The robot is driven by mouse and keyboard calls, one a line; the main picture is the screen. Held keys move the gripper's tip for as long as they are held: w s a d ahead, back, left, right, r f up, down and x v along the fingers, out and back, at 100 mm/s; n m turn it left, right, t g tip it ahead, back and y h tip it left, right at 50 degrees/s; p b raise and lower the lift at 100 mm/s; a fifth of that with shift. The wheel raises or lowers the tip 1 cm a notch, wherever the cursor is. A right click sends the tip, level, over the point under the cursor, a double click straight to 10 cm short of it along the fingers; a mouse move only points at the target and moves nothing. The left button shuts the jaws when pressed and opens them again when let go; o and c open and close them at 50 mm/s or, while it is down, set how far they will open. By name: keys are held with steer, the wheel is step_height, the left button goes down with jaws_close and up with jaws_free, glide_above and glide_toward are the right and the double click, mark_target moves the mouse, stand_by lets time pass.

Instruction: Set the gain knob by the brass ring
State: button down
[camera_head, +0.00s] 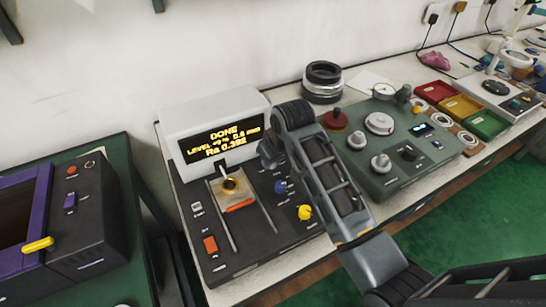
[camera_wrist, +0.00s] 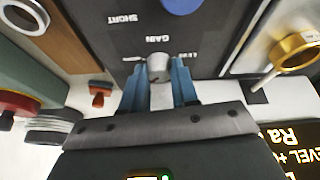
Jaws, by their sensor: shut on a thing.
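The grey gain knob (camera_wrist: 158,68) is on the dark panel below the printed word GAIN in the wrist view. My gripper (camera_wrist: 156,80) is shut on it, one blue finger on each side. In the head view my arm hides the knob and the fingertips. The brass ring (camera_head: 230,185) sits on the stage of the measuring unit, under its probe; it also shows at the right of the wrist view (camera_wrist: 278,52). The display (camera_head: 222,142) reads DONE, a LEVEL line and Ra 0.392; the LEVEL digits are hard to read.
A blue knob (camera_head: 281,187) and a yellow knob (camera_head: 304,212) are on the same panel, close to my arm. A green instrument (camera_head: 400,175) with dials stands to the right. Stacked dark and silver rings (camera_head: 322,85) stand behind. A purple-framed machine (camera_head: 75,215) is at left.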

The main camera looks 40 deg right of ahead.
steer(key=shift+m+h, duration=0.3)
steer(key=shift+m, duration=0.5)
steer(key=c, duration=0.9)
jaws_free()
steer(key=shift+o, duration=0.2)
steer(key=v, duration=0.8)
steer(key=shift+b, duration=0.35)
steer(key=shift+w, duration=0.1)
